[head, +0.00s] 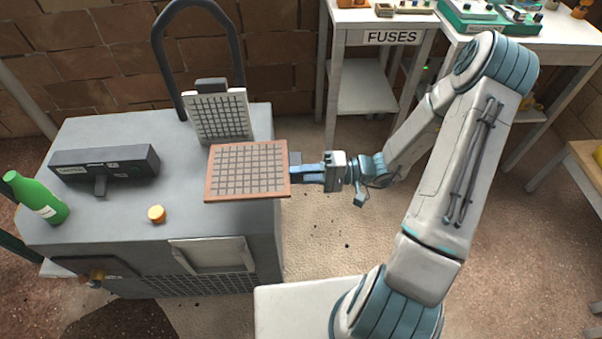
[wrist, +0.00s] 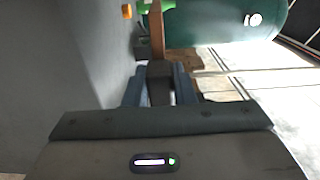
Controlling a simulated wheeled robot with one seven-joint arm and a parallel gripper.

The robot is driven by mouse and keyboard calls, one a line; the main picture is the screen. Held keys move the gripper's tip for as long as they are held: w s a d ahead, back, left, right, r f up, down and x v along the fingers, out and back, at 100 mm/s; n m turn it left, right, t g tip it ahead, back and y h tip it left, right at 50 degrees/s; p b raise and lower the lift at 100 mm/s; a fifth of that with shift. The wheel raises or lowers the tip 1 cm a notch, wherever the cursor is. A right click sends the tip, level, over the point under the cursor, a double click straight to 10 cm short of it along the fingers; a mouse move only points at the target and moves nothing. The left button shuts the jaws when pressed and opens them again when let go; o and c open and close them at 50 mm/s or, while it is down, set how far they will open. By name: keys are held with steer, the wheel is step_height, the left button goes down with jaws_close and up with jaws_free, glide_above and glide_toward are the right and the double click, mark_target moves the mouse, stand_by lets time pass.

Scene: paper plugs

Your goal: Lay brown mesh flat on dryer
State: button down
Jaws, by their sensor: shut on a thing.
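The brown mesh (head: 248,170) is a flat brown-framed panel with a grid. In the head view it appears over the right front part of the grey dryer (head: 100,225); I cannot tell whether it touches the top. My gripper (head: 297,172) comes from the right and is shut on the dark tab at the mesh's right edge. In the wrist view, the fingers (wrist: 160,88) close around a dark block, and the mesh shows edge-on as a thin brown strip (wrist: 157,32) beyond it. The mesh hides part of the dryer top beneath it.
A grey mesh panel (head: 220,116) stands tilted up at the dryer's back, before a dark arch (head: 157,45). A black box (head: 104,164), an orange cap (head: 156,214) and a green bottle (head: 36,198) are on the left. A FUSES table (head: 392,38) stands behind.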

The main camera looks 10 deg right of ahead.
steer(key=shift+f, duration=0.15)
step_height(320, 180, down, 9)
steer(key=a+b, duration=0.2)
steer(key=b, duration=0.6)
steer(key=shift+r, duration=0.2)
steer(key=shift+f+b, duration=0.85)
steer(key=shift+f, duration=0.05)
steer(key=c, duration=1.1)
jaws_free()
steer(key=shift+d, duration=0.15)
steer(key=d, duration=1.3)
steer(key=shift+s+d+p, duration=0.3)
steer(key=shift+p, duration=0.05)
steer(key=shift+r, duration=0.1)
